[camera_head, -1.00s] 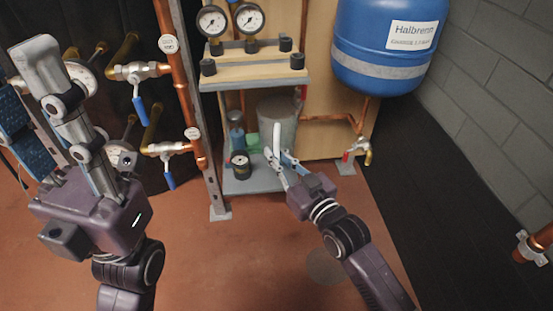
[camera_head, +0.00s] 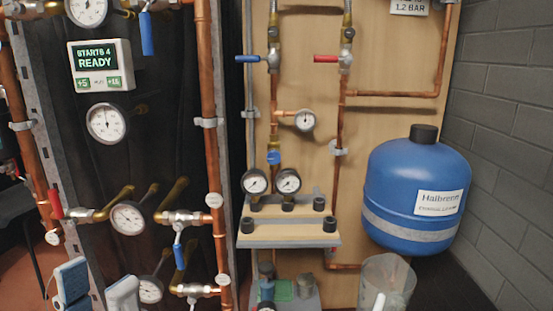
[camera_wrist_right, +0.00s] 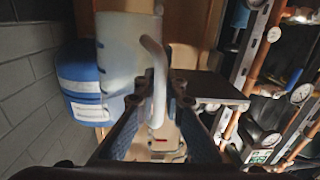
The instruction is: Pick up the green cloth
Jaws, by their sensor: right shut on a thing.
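The green cloth (camera_head: 284,290) lies on the low shelf at the bottom centre of the head view, partly cut off by the frame edge. A clear jug (camera_head: 388,272) is held up to the right of that shelf, below the blue tank. In the right wrist view, my right gripper (camera_wrist_right: 157,95) is shut on the white handle of the jug (camera_wrist_right: 120,60).
Copper pipes and valves (camera_head: 182,217) stand between the left gripper and the shelf. The blue tank (camera_head: 418,190) hangs at the right.

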